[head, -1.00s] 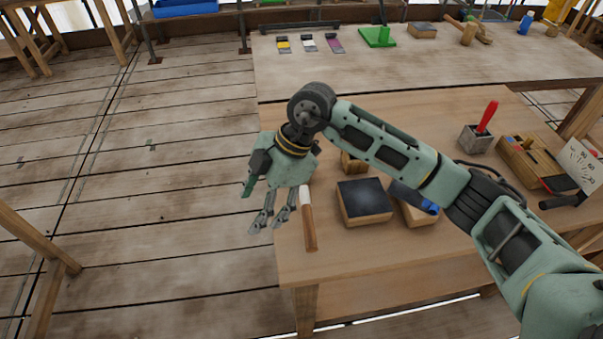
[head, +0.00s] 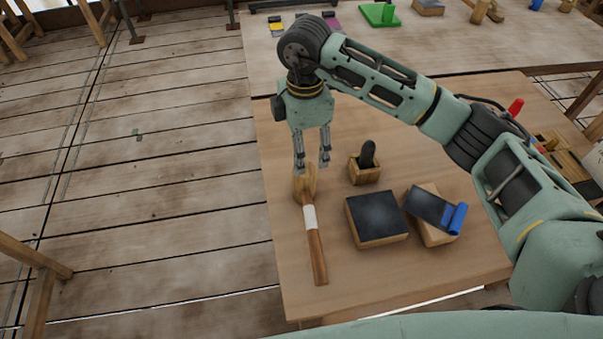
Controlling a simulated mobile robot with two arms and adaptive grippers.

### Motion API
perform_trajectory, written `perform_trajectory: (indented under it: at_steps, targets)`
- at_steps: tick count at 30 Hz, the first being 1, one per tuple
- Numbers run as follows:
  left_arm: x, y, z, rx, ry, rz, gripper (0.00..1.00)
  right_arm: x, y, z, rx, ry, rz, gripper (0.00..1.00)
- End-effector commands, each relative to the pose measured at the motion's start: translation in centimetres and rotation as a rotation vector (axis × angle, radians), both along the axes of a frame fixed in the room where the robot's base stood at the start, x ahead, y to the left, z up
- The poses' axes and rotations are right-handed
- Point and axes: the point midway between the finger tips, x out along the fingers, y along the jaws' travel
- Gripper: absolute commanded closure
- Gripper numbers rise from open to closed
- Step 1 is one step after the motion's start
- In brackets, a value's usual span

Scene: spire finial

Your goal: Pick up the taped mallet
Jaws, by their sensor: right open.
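The taped mallet (head: 312,230) lies near the left edge of the wooden table. It has a round wooden head at its far end, a white tape band below the head and a brown handle pointing toward me. My right gripper (head: 312,168) is open and points down at the mallet's head. Its fingertips overlap the top of the head in the head view; I cannot tell whether they touch it. My left gripper is not in view.
A black-topped block (head: 376,217) and a wooden block with a blue-handled dark tool (head: 434,213) stand right of the mallet. A small wooden box with a dark knob (head: 366,164) stands behind them. The table's left edge (head: 272,225) is close to the mallet.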

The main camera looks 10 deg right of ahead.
Motion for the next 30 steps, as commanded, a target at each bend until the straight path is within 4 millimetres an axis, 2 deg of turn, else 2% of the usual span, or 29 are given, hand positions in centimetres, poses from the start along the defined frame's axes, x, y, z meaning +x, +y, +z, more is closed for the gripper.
perform_trajectory:
  at_steps: [8, 13, 16, 20, 27, 30]
  targets:
    - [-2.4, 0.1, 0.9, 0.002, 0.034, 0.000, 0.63, -0.1, 0.0, -2.6, 0.000, 0.003, 0.000, 0.39]
    - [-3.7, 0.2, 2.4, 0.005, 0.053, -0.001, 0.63, -0.3, 0.3, -4.8, 0.000, 0.006, 0.001, 0.39]
    - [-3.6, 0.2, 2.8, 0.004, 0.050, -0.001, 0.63, -0.2, 0.3, -6.4, -0.001, 0.004, 0.000, 0.39]
    - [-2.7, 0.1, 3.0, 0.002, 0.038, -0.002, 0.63, -0.2, 0.3, -7.5, 0.001, 0.002, 0.001, 0.39]
    - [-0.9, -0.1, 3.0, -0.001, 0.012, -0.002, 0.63, -0.2, 0.3, -7.8, 0.000, 0.001, 0.002, 0.40]
    - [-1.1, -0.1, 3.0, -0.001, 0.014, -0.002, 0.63, -0.2, 0.3, -7.8, 0.001, 0.000, 0.002, 0.49]
